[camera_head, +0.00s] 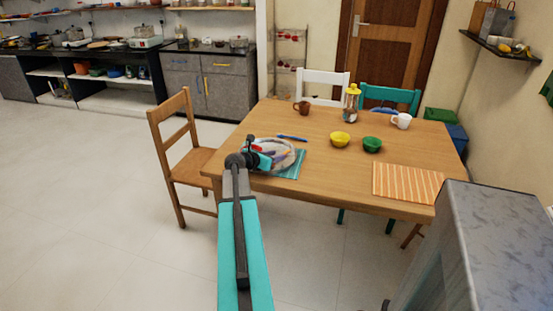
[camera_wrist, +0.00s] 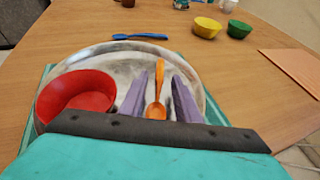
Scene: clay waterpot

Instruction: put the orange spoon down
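The orange spoon (camera_wrist: 157,108) shows in the wrist view over a round metal plate (camera_wrist: 101,52). Its handle points away from me. My gripper (camera_wrist: 164,80) has its two purple fingers apart, one on each side of the spoon, with a gap showing on each side. The spoon seems to lie on the plate, but its exact contact is hard to tell. In the head view my gripper (camera_head: 262,158) is above the plate (camera_head: 290,152) at the table's near left, and the spoon cannot be made out there.
A red bowl (camera_wrist: 77,95) is on the plate's left. The plate rests on a teal mat (camera_head: 292,172). A blue utensil (camera_head: 292,138) lies behind it. Yellow (camera_head: 340,140) and green (camera_head: 372,145) bowls stand to the right, near an orange striped mat (camera_head: 407,184).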

